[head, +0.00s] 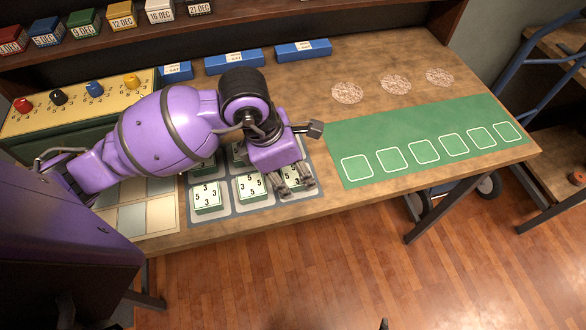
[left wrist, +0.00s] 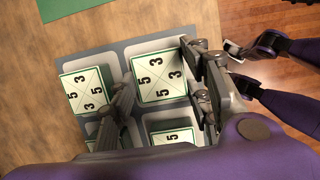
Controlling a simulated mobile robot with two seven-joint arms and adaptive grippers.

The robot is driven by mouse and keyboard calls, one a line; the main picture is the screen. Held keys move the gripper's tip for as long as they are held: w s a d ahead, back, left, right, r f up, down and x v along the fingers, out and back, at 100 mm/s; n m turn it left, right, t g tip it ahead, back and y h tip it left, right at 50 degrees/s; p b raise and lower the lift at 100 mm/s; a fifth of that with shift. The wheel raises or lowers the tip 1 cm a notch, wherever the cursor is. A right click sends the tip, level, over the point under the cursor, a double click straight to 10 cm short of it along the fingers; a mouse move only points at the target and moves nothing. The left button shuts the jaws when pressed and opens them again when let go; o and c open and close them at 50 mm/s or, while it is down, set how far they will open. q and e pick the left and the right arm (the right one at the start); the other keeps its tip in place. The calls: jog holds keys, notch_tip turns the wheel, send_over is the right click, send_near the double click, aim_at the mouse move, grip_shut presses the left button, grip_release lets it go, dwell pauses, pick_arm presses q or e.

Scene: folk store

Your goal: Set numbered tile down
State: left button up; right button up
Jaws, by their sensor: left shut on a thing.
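My left gripper (head: 293,180) is over the front right of the grey tile mat (head: 225,214) in the head view. In the left wrist view its two dark fingers (left wrist: 158,85) are on either side of a white, green-edged numbered tile (left wrist: 160,72) showing 5s and 3s, and shut on it. Whether the tile touches the mat cannot be told. Other numbered tiles are at the front left (head: 207,197) and front middle (head: 250,187), with more partly hidden behind my arm. A small dark tip (head: 383,323) at the bottom edge may be my right gripper; its jaws cannot be made out.
A green mat (head: 350,143) with several white outlined squares lies right of the tile mat, bare. Round speckled discs (head: 396,84) lie behind it. Blue boxes (head: 303,49) stand along the back. A yellow-topped box (head: 60,112) with coloured knobs is at left.

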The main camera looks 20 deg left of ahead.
pick_arm(q)
jog(key=o, duration=1.3)
jog(key=p+v, duration=0.1)
jog(key=v, duration=1.1)
jog(key=shift+r, duration=0.1)
